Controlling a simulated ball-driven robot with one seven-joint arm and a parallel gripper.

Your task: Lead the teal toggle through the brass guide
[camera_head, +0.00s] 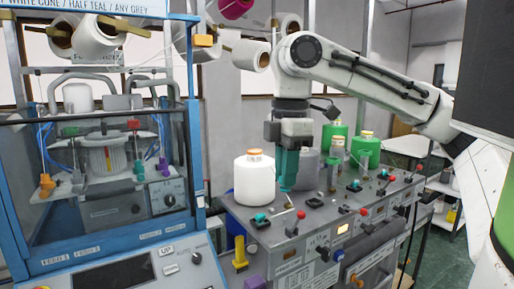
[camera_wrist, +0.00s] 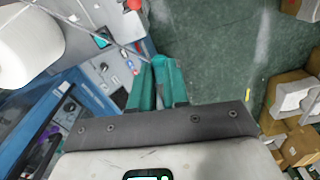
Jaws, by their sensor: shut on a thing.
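My gripper (camera_head: 288,187), with teal fingers, hangs pointing down above the bench machine, just right of the white cone. In the wrist view its fingers (camera_wrist: 156,80) are closed together; what they grip is hidden or blends with their teal. A small teal knob (camera_head: 261,217) on a black base sits on the panel, left of and below the gripper; it also shows in the wrist view (camera_wrist: 101,41). I cannot tell whether this is the teal toggle.
A white cone (camera_head: 255,181) stands close left of the gripper, and green cones (camera_head: 367,150) stand behind to the right. Levers with red knobs (camera_head: 300,214) rise from the panel. A yellow fitting (camera_head: 240,252) is at the front left. Cardboard boxes (camera_wrist: 290,95) lie on the floor.

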